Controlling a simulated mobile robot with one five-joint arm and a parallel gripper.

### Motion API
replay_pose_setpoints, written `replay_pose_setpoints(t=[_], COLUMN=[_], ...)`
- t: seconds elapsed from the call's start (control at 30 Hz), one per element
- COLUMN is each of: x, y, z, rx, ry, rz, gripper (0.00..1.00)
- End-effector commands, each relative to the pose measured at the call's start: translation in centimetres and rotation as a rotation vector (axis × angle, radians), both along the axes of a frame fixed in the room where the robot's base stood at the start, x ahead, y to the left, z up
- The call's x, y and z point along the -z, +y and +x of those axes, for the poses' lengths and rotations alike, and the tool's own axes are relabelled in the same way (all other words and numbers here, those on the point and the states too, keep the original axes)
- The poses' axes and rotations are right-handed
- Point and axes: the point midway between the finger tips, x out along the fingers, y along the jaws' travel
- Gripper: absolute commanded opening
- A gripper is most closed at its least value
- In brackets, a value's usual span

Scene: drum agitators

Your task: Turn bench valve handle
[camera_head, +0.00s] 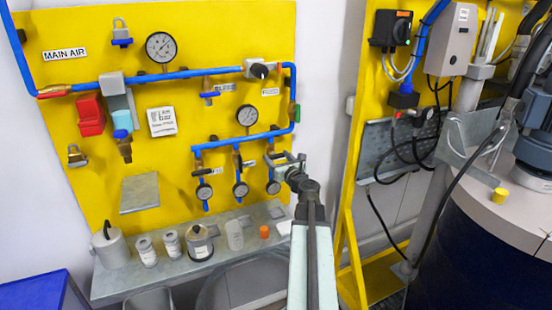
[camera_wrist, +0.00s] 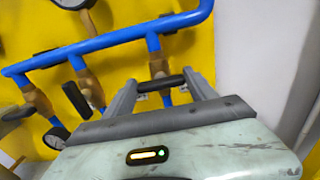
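My gripper (camera_head: 289,160) is at the lower right of the yellow panel, in front of the rightmost of three drop valves on the blue pipe. In the wrist view its two fingers (camera_wrist: 163,92) are spread apart. A black valve handle (camera_wrist: 161,83) lies crosswise between them, on a brass valve body (camera_wrist: 158,68). The handle spans most of the gap; I cannot tell whether either finger touches it. Another black handle (camera_wrist: 76,99) sits on the valve to the left.
Small gauges (camera_head: 240,189) hang below the valves. A grey shelf (camera_head: 180,278) below carries jars, canisters and an orange cap (camera_head: 264,232). A yellow frame (camera_head: 346,240) and a large dark drum (camera_head: 470,250) stand to the right. White wall lies between the panels.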

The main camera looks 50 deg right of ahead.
Motion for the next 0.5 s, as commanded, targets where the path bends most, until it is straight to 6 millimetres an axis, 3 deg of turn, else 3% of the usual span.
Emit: replay_pose_setpoints(t=[0.03,0.07,0.1,0.5], x=[-0.01,-0.01,-0.01,0.00], y=[-0.04,-0.04,-0.15,0.19], z=[-0.02,-0.02,0.29,0.17], rx=[0.001,0.001,-0.003,-0.001], ry=[0.000,0.000,0.000,0.037], rz=[0.000,0.000,0.000,-0.090], gripper=[0.34,0.26,0.25,0.25])
